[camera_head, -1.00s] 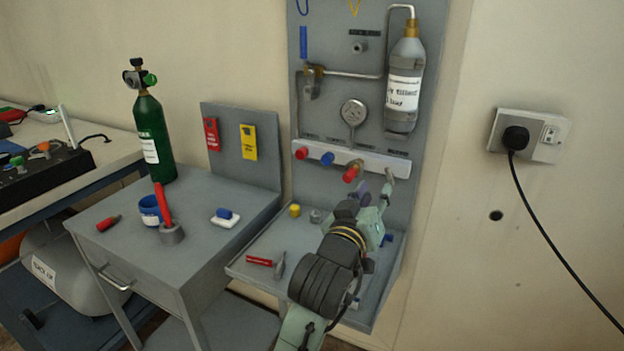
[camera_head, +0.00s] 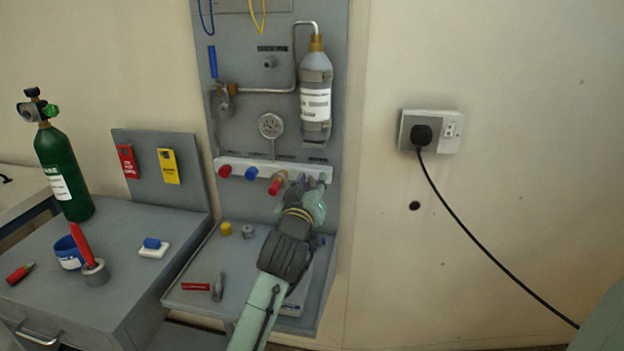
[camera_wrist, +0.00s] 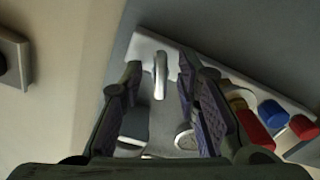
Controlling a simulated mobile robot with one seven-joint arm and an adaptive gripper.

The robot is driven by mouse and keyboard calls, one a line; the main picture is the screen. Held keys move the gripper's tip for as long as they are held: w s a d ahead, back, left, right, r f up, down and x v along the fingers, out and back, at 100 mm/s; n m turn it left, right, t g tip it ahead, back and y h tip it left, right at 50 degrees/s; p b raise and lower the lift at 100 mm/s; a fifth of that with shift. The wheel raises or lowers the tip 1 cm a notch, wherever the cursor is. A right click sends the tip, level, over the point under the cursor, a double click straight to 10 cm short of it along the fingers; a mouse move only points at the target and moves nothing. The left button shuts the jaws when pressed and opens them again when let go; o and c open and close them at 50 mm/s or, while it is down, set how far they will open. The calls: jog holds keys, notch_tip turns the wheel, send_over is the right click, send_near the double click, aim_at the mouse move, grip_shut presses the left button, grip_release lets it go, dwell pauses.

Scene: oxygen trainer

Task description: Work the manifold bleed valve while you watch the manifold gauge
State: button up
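The manifold (camera_head: 232,163) is a white bar on the grey wall panel, with red, blue and brass-and-red knobs. A silver lever (camera_wrist: 160,74) sits at its right end; I cannot read the label that would say whether this is the bleed valve. The round pale manifold gauge (camera_head: 271,125) is above the bar, its needle too small to read. My gripper (camera_head: 309,187) is just below the bar's right end. In the wrist view my gripper (camera_wrist: 158,92) is open, its fingers on either side of the lever, with visible gaps and no clear contact.
A grey bottle (camera_head: 316,85) hangs above the bar. A tray shelf (camera_head: 190,292) below holds a yellow cap, a red-handled tool and small parts. The green cylinder (camera_head: 62,172) stands on the left bench. A plugged socket (camera_head: 430,132) is to the right.

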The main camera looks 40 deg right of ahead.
jog(key=shift+w+d, duration=0.15)
grip_shut()
dwell(0.4)
